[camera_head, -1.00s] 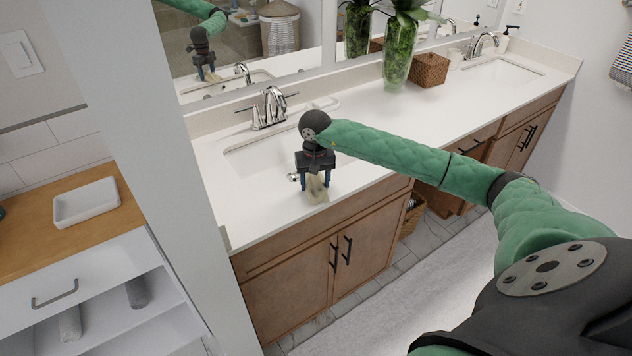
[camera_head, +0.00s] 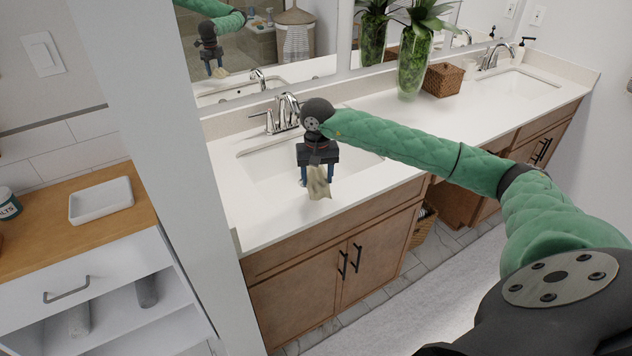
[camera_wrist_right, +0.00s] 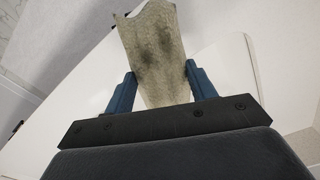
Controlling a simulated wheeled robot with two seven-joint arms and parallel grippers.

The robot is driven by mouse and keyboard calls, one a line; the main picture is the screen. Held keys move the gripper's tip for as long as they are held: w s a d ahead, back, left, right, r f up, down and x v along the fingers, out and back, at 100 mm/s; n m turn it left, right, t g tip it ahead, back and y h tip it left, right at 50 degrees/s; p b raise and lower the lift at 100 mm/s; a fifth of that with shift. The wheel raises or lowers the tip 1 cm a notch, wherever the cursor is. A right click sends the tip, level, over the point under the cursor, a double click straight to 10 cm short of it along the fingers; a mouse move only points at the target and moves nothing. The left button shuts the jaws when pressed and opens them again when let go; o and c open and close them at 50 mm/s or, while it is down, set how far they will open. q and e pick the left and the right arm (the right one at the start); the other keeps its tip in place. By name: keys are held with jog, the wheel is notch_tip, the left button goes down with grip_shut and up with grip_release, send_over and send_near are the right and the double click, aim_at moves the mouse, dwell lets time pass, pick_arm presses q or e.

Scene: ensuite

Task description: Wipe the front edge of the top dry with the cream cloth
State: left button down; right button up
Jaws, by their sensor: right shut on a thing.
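My right gripper (camera_head: 318,179) points down over the near side of the left sink, its blue fingers shut on the cream cloth (camera_head: 319,187). The cloth hangs below the fingers, close behind the front edge of the white top (camera_head: 272,217); I cannot tell whether it touches the surface. In the right wrist view the cloth (camera_wrist_right: 150,45) is pinched between the blue fingers (camera_wrist_right: 160,82) and has dark, damp-looking patches. The white top (camera_wrist_right: 85,85) lies beyond it. No water shows clearly on the top. My left gripper is not in view.
The left sink (camera_head: 262,170) and its chrome faucet (camera_head: 286,112) are behind the gripper. A glass vase with a plant (camera_head: 413,62) and a wicker box (camera_head: 443,79) stand farther right. A wall end (camera_head: 165,150) bounds the top on the left. The front strip of the top is clear.

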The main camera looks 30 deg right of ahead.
jog(key=shift+d+r, duration=0.1)
jog(key=shift+r, duration=1.05)
